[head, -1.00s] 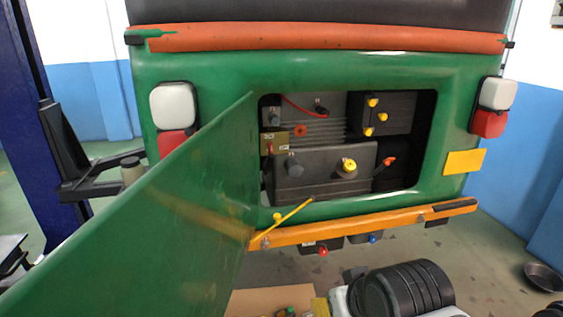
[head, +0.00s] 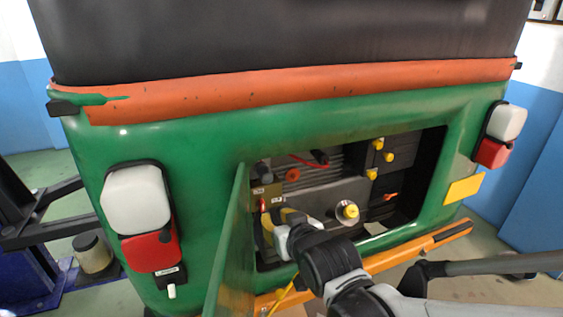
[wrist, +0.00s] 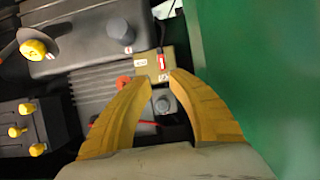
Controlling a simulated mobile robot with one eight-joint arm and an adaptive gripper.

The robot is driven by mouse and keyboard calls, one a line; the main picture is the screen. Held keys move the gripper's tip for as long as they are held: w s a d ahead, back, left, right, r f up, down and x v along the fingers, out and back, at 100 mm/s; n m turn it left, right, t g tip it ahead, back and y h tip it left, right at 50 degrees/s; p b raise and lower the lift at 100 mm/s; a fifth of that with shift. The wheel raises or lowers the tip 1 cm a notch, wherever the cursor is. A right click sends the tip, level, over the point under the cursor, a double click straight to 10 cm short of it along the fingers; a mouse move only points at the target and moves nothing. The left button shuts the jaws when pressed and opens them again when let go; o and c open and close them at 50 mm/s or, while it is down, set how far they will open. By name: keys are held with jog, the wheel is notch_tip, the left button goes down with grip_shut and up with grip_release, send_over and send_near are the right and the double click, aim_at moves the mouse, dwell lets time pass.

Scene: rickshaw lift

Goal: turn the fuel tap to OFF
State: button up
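A small olive plate (head: 270,192) with pale labels and a small red lever (head: 262,204) sits at the left of the open engine bay; it looks like the fuel tap. In the wrist view the plate (wrist: 146,66) and the red lever (wrist: 161,62) lie just beyond my fingertips. The labels are too small to read, so I cannot tell the tap's setting. My gripper (wrist: 162,77) is open, with its yellow fingers apart and nothing between the tips. In the head view my gripper (head: 276,221) is inside the bay, partly hidden by my wrist.
The open green door (head: 232,250) stands close left of my arm; it fills the wrist view's right side (wrist: 255,80). A grey block with a yellow cap (head: 348,211) and a box with yellow knobs (head: 379,160) lie right of the plate. The orange bumper (head: 400,256) runs below.

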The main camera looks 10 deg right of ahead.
aim_at(263, 202)
jog(key=b+x, duration=0.1)
jog(key=x, duration=0.2)
jog(key=b+x, duration=0.1)
jog(key=x, duration=0.3)
jog(key=r+b+x, duration=0.1)
jog(key=x, duration=0.3)
jog(key=shift+w+a, duration=0.3)
jog(key=shift+w, duration=0.1)
jog(key=shift+c, duration=0.4)
grip_shut()
